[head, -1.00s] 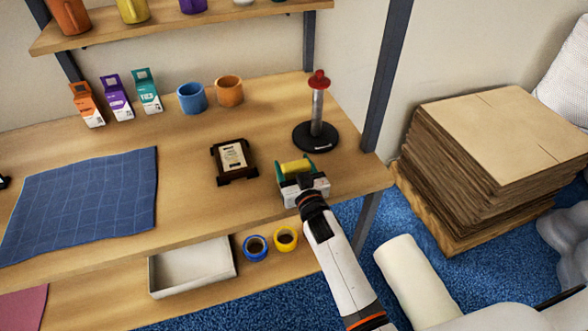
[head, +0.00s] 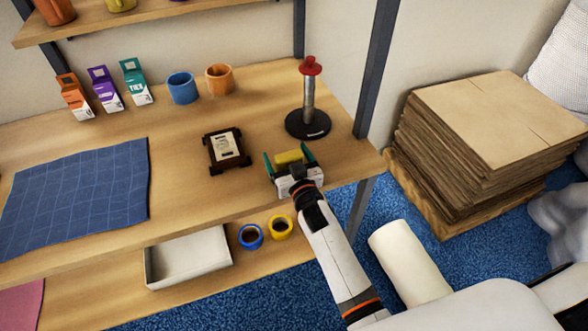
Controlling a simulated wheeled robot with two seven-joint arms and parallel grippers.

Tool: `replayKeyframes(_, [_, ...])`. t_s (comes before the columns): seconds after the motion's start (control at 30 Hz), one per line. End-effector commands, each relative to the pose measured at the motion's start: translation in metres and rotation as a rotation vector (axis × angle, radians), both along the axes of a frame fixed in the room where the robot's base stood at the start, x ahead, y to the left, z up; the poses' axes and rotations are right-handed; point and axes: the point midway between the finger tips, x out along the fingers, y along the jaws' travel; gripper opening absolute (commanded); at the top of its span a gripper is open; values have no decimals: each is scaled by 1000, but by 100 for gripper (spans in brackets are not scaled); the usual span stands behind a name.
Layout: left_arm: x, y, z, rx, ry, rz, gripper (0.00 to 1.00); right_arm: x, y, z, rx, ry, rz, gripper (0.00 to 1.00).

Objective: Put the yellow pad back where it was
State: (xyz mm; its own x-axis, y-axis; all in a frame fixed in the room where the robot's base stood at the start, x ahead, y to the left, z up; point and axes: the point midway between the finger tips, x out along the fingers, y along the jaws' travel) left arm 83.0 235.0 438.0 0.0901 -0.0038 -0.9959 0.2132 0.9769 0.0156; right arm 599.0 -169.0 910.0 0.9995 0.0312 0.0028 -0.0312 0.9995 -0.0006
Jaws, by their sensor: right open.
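The yellow pad (head: 289,157) is a small block at the right front part of the wooden table top, in front of the black round stand. My right gripper (head: 289,160) is around it, with one green finger on each side. The jaws are open. The pad's lower part is hidden behind the gripper body, so I cannot tell whether it rests on the table or touches a finger. My left gripper is not in view.
A black stand with a red knob (head: 308,122) is behind the gripper. A dark framed card (head: 227,149) lies to the left. A blue gridded mat (head: 78,195), cartons and two cups (head: 183,88) are farther left. A shelf post (head: 378,75) rises at right.

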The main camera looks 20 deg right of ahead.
Motion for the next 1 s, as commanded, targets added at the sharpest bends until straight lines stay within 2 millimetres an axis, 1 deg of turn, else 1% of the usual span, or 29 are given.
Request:
replayKeyframes(0.03, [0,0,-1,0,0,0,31,-9,0,-4,0,6,0,87])
replayKeyframes(0.17, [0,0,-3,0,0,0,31,-34,-1,-4,-1,6,0,87])
replayKeyframes(0.3, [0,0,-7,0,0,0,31,-66,-2,-4,1,6,0,87])
replayKeyframes(0.4, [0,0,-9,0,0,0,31,-86,-3,-4,-1,5,0,87])
replayKeyframes(0.5, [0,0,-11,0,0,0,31,-101,-3,-4,0,5,0,87])
replayKeyframes(0.6, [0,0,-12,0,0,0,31,-111,-3,-3,1,4,0,87])
replayKeyframes(0.7, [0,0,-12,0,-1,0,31,-116,-3,-2,1,4,1,87])
replayKeyframes(1.0, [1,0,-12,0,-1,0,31,-117,-3,-2,1,3,0,87])
